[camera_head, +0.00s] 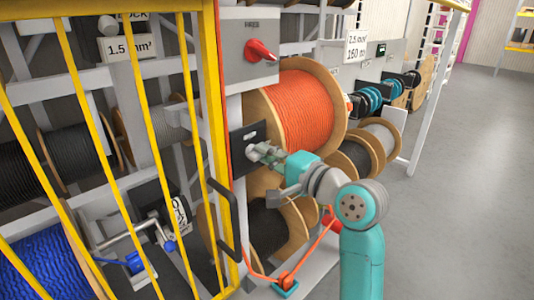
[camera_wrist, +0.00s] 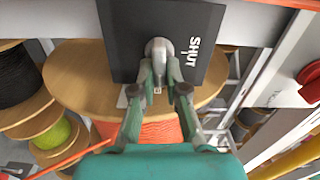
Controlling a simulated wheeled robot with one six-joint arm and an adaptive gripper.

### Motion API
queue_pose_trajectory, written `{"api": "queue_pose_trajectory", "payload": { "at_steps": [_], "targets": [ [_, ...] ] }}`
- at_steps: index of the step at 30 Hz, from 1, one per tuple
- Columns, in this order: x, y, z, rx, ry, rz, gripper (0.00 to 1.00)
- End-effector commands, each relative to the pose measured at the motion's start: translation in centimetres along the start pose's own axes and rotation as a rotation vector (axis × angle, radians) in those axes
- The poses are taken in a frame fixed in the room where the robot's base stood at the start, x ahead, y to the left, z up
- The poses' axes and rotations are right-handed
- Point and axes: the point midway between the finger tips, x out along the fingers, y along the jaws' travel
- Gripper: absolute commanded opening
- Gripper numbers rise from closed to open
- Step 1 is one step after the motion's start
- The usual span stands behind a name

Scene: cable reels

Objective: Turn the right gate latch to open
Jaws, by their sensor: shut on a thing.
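The right gate latch is a dark square plate (camera_head: 238,150) with a grey turning knob, on the post beside the yellow barred gate (camera_head: 221,120). In the wrist view the plate (camera_wrist: 125,25) fills the upper middle, with the knob (camera_wrist: 158,47) at its centre. The word SHUT and a small mark show on the plate right of the knob, lettered sideways. My gripper (camera_head: 262,153) reaches the plate from the right. In the wrist view my gripper's fingers (camera_wrist: 162,82) are closed around the knob's lower part. The fingertips hide part of the knob.
A red rotary switch (camera_head: 262,50) on a grey box sits above the latch. A large orange cable reel (camera_head: 300,108) stands right behind my gripper. A black gate handle (camera_head: 224,222) is below left. An orange cable (camera_head: 315,245) runs low near my arm. Open floor (camera_head: 460,170) lies right.

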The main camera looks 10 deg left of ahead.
Motion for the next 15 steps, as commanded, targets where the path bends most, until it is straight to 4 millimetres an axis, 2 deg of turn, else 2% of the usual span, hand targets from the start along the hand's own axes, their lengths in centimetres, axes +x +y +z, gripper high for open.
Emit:
{"api": "queue_pose_trajectory", "payload": {
  "at_steps": [15],
  "targets": [
    [0.23,0.08,0.27,0.107,-0.006,-0.001,0.00]
  ]
}}
